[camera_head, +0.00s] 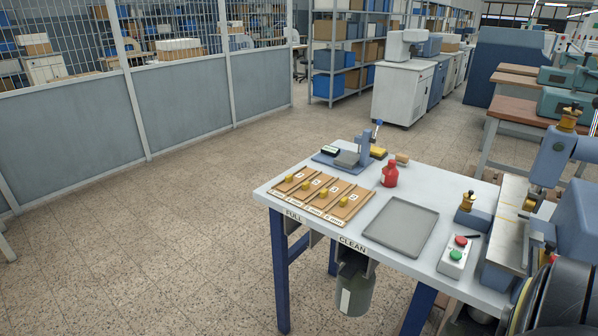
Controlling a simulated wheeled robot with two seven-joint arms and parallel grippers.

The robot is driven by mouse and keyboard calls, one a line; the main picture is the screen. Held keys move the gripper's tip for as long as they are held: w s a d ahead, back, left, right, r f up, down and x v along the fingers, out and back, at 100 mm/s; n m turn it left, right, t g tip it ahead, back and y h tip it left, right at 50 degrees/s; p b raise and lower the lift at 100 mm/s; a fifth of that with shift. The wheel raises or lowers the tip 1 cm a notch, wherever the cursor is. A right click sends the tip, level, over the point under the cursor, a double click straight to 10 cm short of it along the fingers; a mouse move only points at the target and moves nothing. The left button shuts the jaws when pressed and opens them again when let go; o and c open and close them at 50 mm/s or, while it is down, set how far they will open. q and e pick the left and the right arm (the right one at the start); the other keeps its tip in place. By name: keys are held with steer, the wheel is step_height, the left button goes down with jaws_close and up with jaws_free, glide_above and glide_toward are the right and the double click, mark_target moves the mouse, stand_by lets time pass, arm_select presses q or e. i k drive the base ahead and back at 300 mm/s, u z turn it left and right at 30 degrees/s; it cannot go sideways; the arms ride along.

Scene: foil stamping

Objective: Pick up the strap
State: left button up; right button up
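I cannot make out a strap for certain anywhere in the head view. The white work table (375,222) stands right of centre. On its left part lies a wooden board (323,195) with several numbered lanes, and small yellow pieces sit in them. An empty-looking grey tray (401,230) lies flat to the right of the board. Neither of my grippers shows in this view.
A red bottle (389,174) stands behind the tray. A small blue bench press (361,147) is at the back edge. A button box (455,256) and a large blue machine (575,215) stand at the right. A grey canister (355,288) hangs below the table's front. The floor at left is clear.

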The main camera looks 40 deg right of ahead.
mark_target(346, 204)
steer(key=i, duration=1.15)
steer(key=z, duration=2.1)
